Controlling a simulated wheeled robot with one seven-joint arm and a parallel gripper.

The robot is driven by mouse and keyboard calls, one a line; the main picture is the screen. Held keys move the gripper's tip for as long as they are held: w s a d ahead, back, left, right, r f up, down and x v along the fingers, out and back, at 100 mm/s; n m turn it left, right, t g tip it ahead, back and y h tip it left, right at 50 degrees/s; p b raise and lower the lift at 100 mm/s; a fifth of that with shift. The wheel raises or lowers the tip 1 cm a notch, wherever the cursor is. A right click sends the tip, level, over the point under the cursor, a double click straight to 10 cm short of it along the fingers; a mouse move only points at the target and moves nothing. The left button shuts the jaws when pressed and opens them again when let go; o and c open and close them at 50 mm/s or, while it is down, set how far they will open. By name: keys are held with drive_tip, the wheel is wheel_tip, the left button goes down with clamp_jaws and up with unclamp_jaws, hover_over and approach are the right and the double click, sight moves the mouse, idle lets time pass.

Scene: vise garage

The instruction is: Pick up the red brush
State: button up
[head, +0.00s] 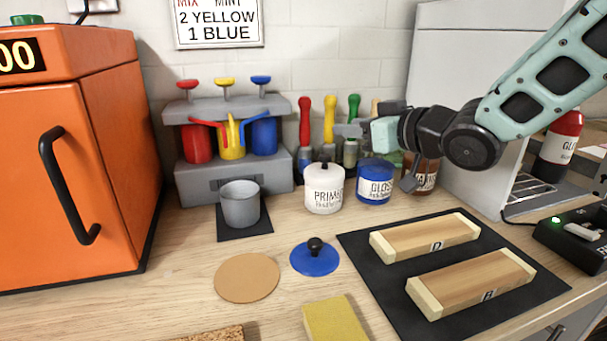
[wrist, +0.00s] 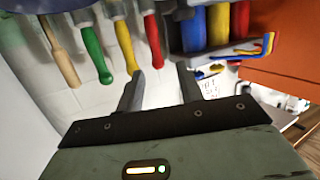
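The red brush (head: 305,122) stands upright at the left end of a row of brushes against the back wall, its lower part partly hidden by the white jar. In the wrist view, the red brush's handle (wrist: 154,42) lies beyond the gap between my fingertips, apart from them. My gripper (head: 347,130) is to the right of the red brush in the head view, in front of the brush row. In the wrist view my gripper (wrist: 160,75) is open and empty.
Yellow (head: 329,120) and green (head: 353,115) brushes stand just right of the red one. A white PRIMER jar (head: 323,192) and blue GLOSS jar (head: 375,185) stand in front. The paint dispenser (head: 235,175) is to the left. A grey cup (head: 240,206) stands before it.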

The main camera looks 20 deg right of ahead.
sight(310, 104)
drive_tip(key=r+y+p, duration=0.1)
drive_tip(key=p, duration=0.2)
drive_tip(key=w+d+r+t+y+p, duration=0.1)
drive_tip(key=p, duration=0.3)
drive_tip(key=shift+w+d+n+t, duration=0.25)
drive_tip(key=shift+w+n+t, duration=0.05)
drive_tip(key=shift+n, duration=0.1)
drive_tip(key=shift+p, duration=0.85)
drive_tip(key=x, duration=0.3)
drive_tip(key=p+x, duration=0.1)
drive_tip(key=x, duration=0.5)
drive_tip(key=shift+w+a+f, duration=0.15)
drive_tip(key=shift+w+f, duration=0.1)
drive_tip(key=shift+w, duration=0.05)
drive_tip(key=shift+p+x, duration=0.95)
drive_tip(key=shift+x, duration=1.8)
drive_tip(key=shift+r, duration=0.1)
drive_tip(key=c, duration=0.8)
